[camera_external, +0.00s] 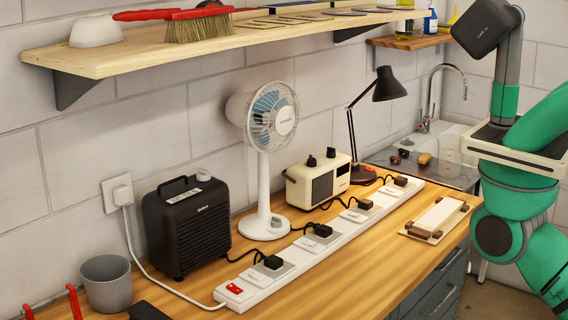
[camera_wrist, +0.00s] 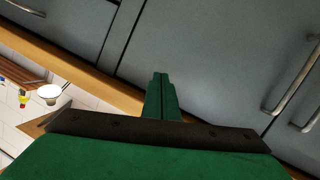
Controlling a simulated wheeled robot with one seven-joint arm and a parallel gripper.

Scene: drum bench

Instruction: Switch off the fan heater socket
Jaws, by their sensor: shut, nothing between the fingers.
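A long white power strip (camera_external: 300,262) lies along the wooden bench, with a row of sockets and black plugs. The black fan heater (camera_external: 187,225) stands at the left by the wall. Its dark cord appears to run to the leftmost black plug (camera_external: 272,262) on the strip. A small white switch (camera_external: 258,277) sits beside that plug; its position is too small to tell. A red switch (camera_external: 234,288) is at the strip's near left end. My gripper (camera_wrist: 160,76) is shut and empty in the wrist view, in front of grey cabinet fronts. It is away from the strip.
A white fan (camera_external: 265,180), a cream radio (camera_external: 318,182) and a black lamp (camera_external: 362,130) stand behind the strip. A wooden shelf (camera_external: 130,60) overhangs the bench. A grey cup (camera_external: 106,283) stands at left; a small wooden rack (camera_external: 435,218) lies right of the strip.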

